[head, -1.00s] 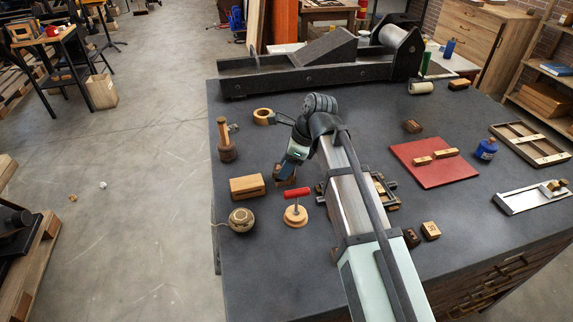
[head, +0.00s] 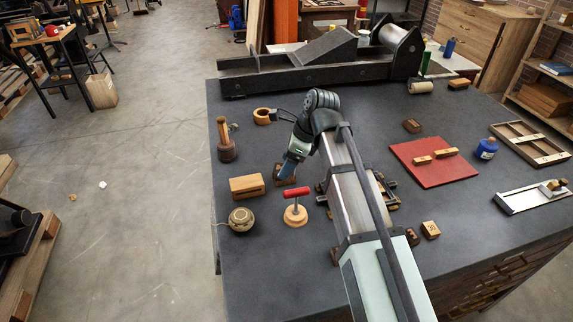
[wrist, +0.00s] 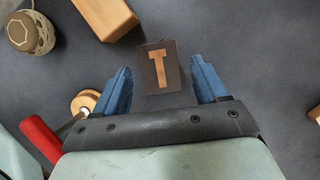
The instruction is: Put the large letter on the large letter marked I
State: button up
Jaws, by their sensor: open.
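A dark block with a pale wood letter (wrist: 160,68) lies between the spread fingers in the wrist view. The same block (head: 280,181) shows under the fingers in the head view, partly covered. My gripper (wrist: 160,78) is open, its blue fingers on either side of the block, with gaps to it; it also shows in the head view (head: 287,170). Other brown blocks stand on the table: one toward the back (head: 412,125) and one with a mark at the front (head: 430,230). I cannot read their letters.
A plain wooden block (head: 247,187), a twine ball (head: 241,219) and a red-handled wooden tool (head: 295,214) stand close to the gripper. A red mat (head: 460,172) with small wood pieces lies right. My arm hides part of a metal frame (head: 388,193).

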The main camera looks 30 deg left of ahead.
jog(key=v, duration=1.1)
